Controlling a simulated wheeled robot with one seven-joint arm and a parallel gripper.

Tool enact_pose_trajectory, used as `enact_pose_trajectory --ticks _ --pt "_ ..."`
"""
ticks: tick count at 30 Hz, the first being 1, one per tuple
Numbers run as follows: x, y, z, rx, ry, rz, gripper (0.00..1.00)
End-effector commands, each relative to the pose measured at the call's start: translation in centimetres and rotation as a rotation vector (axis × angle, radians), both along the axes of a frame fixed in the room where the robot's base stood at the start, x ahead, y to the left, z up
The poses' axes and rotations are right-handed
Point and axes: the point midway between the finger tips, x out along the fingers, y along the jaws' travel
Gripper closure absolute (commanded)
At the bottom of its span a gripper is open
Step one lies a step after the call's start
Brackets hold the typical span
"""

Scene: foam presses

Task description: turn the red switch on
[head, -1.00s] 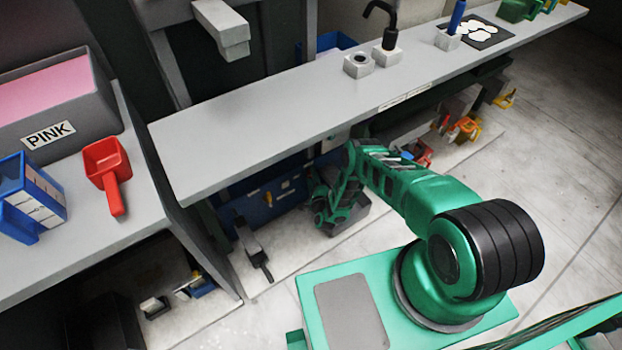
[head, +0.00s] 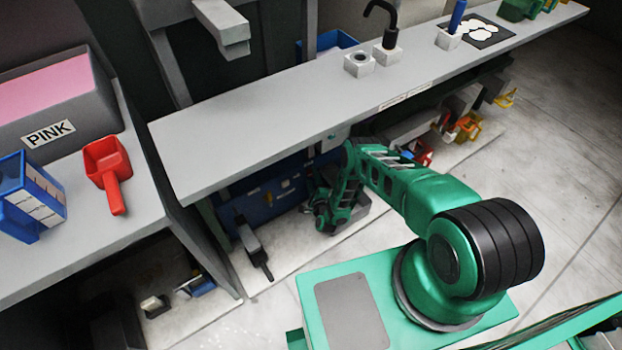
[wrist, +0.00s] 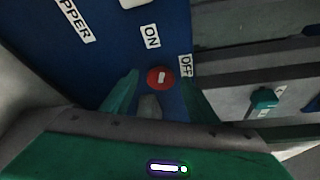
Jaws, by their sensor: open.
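The red switch (wrist: 160,77) is a round knob with a short white mark, on a blue panel (wrist: 110,75) in the wrist view. An ON label (wrist: 151,36) is above it and an OFF label (wrist: 186,65) is to its right. I cannot tell which label the mark points to. My gripper (wrist: 158,88) is open, with one green finger on each side of the knob in the picture. Whether the fingers touch it is unclear. In the head view, my arm reaches under the grey shelf to the blue cabinet (head: 262,203); the switch cannot be made out there.
The grey shelf (head: 240,135) overhangs the cabinet and my forearm. A dark handled part (head: 252,245) stands left of my wrist. A red scoop (head: 107,165) and a pink-filled bin (head: 50,100) are on the left bench. The wrist view shows a green knob (wrist: 264,97) at right.

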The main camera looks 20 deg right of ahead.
Motion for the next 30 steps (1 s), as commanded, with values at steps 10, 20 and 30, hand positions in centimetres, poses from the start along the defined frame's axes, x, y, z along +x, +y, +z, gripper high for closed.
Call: enact_pose_trajectory --ticks 10,20,30 --pt "-6.4 0.4 0.7 0.0 0.004 0.003 0.46" --pt "-9.1 0.5 1.2 0.0 0.003 0.0 0.46" --pt "-9.1 0.6 1.1 0.008 0.006 0.0 0.46"
